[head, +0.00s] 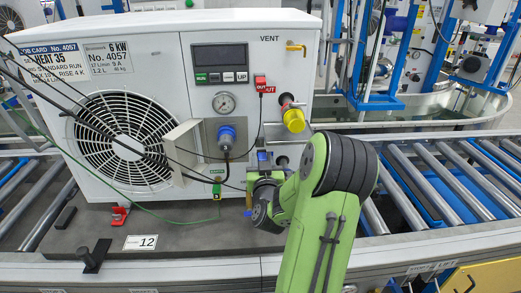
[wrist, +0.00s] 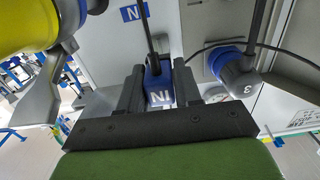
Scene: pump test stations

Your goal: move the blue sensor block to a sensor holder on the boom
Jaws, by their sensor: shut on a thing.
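In the head view, my gripper (head: 263,172) is low in front of the white unit's right half, left of my green forearm. A small blue patch shows there, but I cannot tell whether it is the block or a label. I cannot clearly make out a boom or a free sensor holder.
The white heat unit (head: 240,20) stands on a dark pallet (head: 180,236). A yellow cylinder (head: 294,119) and a blue round connector (head: 227,137) flank my gripper. A red OUT block (head: 261,83) sits above. Thin cables cross the front. Rollers (head: 420,185) lie to the right.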

